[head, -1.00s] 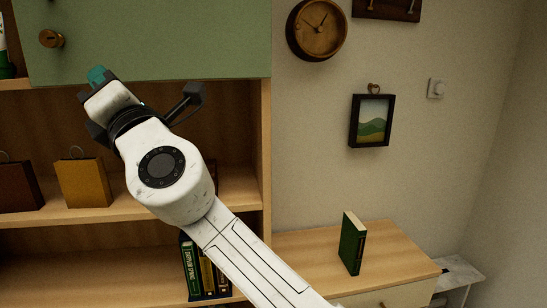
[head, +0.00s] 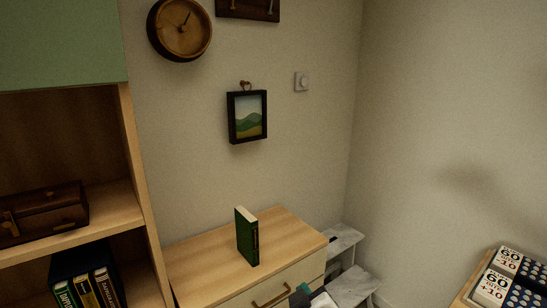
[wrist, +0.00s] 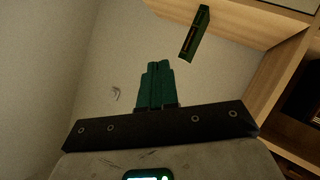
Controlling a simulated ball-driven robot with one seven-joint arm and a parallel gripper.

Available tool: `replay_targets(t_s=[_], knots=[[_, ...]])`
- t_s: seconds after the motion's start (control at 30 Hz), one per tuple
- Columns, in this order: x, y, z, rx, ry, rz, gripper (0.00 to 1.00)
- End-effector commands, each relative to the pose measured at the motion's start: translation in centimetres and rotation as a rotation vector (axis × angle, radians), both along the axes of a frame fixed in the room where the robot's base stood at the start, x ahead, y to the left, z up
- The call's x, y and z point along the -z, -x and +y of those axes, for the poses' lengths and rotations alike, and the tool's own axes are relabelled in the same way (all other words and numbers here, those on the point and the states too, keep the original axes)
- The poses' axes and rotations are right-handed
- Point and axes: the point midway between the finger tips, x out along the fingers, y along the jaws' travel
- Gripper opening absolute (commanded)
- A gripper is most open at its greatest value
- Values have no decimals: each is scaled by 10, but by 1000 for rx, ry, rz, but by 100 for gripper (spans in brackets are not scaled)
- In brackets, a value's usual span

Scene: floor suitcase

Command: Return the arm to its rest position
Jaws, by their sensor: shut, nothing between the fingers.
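My gripper (wrist: 157,68) points away from the wrist camera with its teal fingers together and nothing between them. The rest of my arm is out of the picture.
A green book (head: 247,236) stands upright on the low wooden cabinet (head: 190,271); it also shows in the wrist view (wrist: 194,35). A bookcase (head: 138,190) at left holds a brown case (head: 45,213).

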Motion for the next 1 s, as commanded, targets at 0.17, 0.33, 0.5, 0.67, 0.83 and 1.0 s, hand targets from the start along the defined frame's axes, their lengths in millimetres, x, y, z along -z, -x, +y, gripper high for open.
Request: replay_targets(t_s=[0.17, 0.33, 0.5, 0.67, 0.83, 1.0], knots=[[84, 62, -73, 150, -104, 264, 0], [149, 142, -131, 290, -199, 510, 0], [193, 238, -176, 427, -284, 749, 0], [212, 317, -200, 523, -344, 924, 0], [216, 360, -210, 571, -374, 1019, 0], [217, 368, -211, 580, -378, 1036, 0]])
